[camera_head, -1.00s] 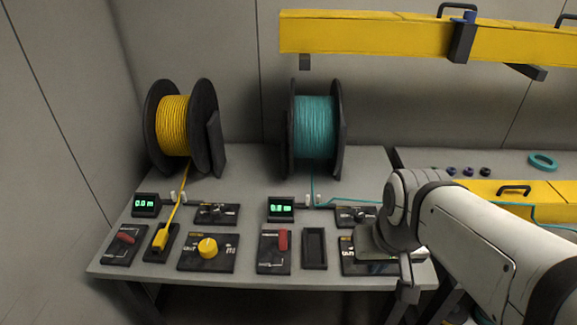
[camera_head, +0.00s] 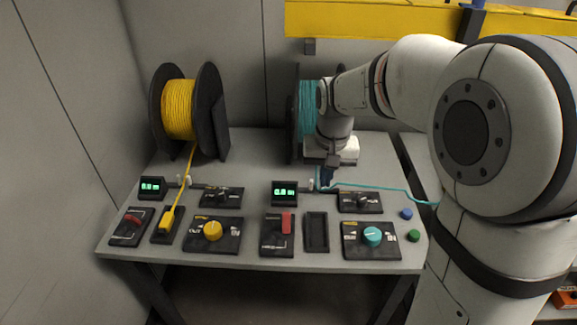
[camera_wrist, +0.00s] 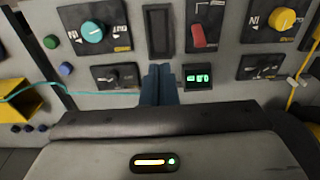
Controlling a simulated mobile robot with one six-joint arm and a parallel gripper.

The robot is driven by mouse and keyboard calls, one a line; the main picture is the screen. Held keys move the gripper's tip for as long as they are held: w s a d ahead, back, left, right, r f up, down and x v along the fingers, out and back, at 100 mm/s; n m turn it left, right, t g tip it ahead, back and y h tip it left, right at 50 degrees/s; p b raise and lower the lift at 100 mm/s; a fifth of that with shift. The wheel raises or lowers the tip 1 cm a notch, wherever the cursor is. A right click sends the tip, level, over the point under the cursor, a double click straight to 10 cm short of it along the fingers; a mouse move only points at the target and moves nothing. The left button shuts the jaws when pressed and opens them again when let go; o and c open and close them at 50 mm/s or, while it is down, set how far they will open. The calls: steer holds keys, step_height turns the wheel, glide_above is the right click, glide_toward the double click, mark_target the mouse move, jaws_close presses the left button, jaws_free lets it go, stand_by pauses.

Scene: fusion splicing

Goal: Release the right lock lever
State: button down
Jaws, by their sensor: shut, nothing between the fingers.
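The right lock lever (camera_head: 286,222) is a red handle on a dark panel (camera_head: 270,248), left of the empty dark slot and below the right green display. It points away from the table's front edge. In the wrist view the red lever (camera_wrist: 200,36) is above and right of my fingertips. My gripper (camera_head: 326,180) hovers behind the control panels, right of the right display and in front of the teal spool. Its dark blue fingers (camera_wrist: 160,68) are shut together, empty and apart from the lever.
The right display (camera_head: 284,192) and a dark slot (camera_head: 317,232) lie close to the lever. A teal knob (camera_head: 373,236) is to the right. A teal fiber (camera_head: 385,189) runs right from beside my gripper. The left red lever (camera_head: 133,219) and yellow knob (camera_head: 213,231) are farther left.

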mark_target(286, 223)
steer(key=w+a+f+g, duration=0.1)
steer(key=w+a+f, duration=0.8)
steer(key=w, duration=0.2)
steer(key=shift+w+a+f+g+p, duration=0.15)
steer(key=shift+w+a+g+p, duration=0.1)
steer(key=shift+w+g+p, duration=0.1)
steer(key=f, duration=0.3)
steer(key=f+p, duration=0.1)
steer(key=f, duration=0.5)
steer(key=shift+s+f, duration=0.2)
steer(key=shift+s, duration=0.05)
steer(key=shift+s+f+p, duration=0.1)
steer(key=shift+s+p, duration=0.2)
steer(key=shift+p, duration=0.05)
steer(key=shift+s+r+p, duration=0.2)
steer(key=shift+s+r, duration=0.05)
steer(key=shift+s, duration=0.5)
steer(key=shift+s+r+p, duration=0.15)
steer(key=shift+s+r, duration=0.1)
steer(key=shift+s, duration=0.5)
steer(key=shift+s+b, duration=0.15)
steer(key=shift+b, duration=0.35)
steer(key=shift+s+r+t, duration=0.1)
steer(key=shift+t, duration=0.35)
